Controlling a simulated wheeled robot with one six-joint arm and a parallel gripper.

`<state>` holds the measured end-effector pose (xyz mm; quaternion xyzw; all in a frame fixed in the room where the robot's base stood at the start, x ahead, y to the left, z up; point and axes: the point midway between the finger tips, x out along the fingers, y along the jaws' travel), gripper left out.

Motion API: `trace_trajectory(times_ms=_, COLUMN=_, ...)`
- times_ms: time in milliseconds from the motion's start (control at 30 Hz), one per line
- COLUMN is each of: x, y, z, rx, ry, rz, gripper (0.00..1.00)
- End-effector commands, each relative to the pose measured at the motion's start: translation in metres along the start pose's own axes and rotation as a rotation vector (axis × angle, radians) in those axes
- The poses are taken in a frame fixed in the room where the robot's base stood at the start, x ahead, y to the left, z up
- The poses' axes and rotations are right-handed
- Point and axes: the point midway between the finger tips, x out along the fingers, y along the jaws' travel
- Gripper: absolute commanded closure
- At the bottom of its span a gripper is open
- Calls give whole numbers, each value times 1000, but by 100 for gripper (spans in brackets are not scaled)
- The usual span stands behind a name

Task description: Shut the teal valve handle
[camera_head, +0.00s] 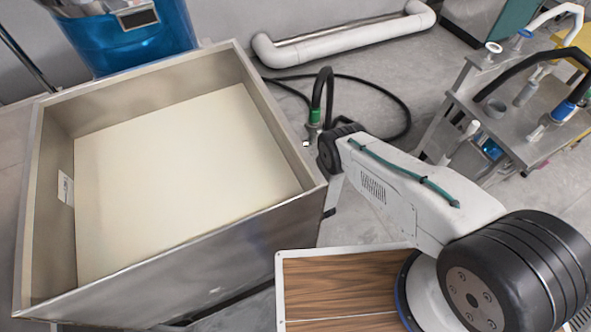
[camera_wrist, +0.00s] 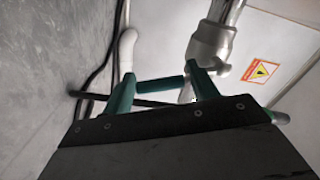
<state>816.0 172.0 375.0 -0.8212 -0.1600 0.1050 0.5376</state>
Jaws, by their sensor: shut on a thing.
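In the wrist view, my gripper (camera_wrist: 160,80) has two teal fingers spread apart, one on each side of a dark teal bar. The bar looks like the teal valve handle (camera_wrist: 160,85), and my gripper is shut on it. A metal valve body and pipe (camera_wrist: 211,45) stand just beyond the right finger. Where the handle joins the valve is hidden. In the head view, my arm reaches down past the bin's right corner; my gripper and the valve handle are hidden there.
A large open metal bin (camera_head: 165,265) fills the left. A black hose with a green collar (camera_head: 316,116) rises by its right corner. A metal table (camera_head: 540,130) with hoses stands at the right. A warning label (camera_wrist: 261,70) is on the pale panel.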

Motion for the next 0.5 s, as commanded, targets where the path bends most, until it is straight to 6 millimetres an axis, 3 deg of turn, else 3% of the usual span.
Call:
trace_trajectory(times_ms=367, x=3, y=-1, z=-4, rx=5, ry=9, rz=-2, gripper=82)
trace_trajectory(times_ms=400, x=3, y=-1, z=-4, rx=5, ry=9, rz=-2, gripper=33)
trace_trajectory(times_ms=433, x=3, y=-1, z=-4, rx=4, ry=8, rz=-2, gripper=24)
trace_trajectory(times_ms=500, x=2, y=-1, z=-3, rx=4, ry=6, rz=-2, gripper=23)
